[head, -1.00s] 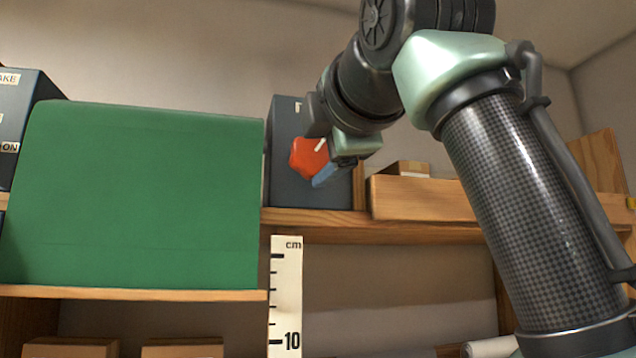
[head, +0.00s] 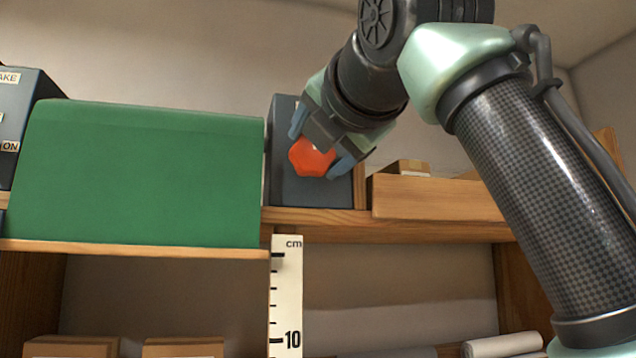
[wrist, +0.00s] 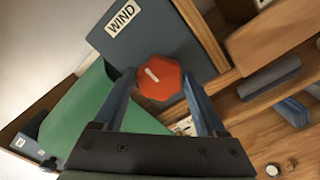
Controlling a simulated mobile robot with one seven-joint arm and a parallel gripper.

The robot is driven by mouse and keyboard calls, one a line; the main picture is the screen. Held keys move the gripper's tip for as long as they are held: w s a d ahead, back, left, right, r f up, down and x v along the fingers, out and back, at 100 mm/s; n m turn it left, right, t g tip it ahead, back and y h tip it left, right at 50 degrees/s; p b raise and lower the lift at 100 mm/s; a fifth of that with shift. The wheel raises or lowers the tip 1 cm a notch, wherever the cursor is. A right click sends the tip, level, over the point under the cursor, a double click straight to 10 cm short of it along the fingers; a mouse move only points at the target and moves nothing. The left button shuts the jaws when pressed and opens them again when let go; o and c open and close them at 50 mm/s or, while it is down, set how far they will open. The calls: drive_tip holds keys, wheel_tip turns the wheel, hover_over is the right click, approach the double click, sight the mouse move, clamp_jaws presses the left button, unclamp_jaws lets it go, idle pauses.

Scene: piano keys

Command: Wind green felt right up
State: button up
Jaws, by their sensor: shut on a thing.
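The green felt (head: 140,175) hangs as a sheet at the left in the head view, with a wooden bar (head: 130,248) along its lower edge. The bar's right end is level with the top marks of the cm scale (head: 287,300). An orange faceted knob (head: 312,157) is on the front of a dark box (head: 290,195) right of the felt. My gripper (head: 325,155) is shut on the knob, one blue finger on each side. The felt's top roll is not clearly visible.
A wooden shelf (head: 400,232) runs below the box, with a wooden block (head: 435,198) to its right. Another dark labelled box (head: 30,95) stands at the far left. Cartons (head: 183,347) and pale rolls (head: 503,344) lie below. Open space lies under the bar.

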idle(0.4)
drive_tip(key=o, duration=1.3)
drive_tip(key=shift+a, duration=0.15)
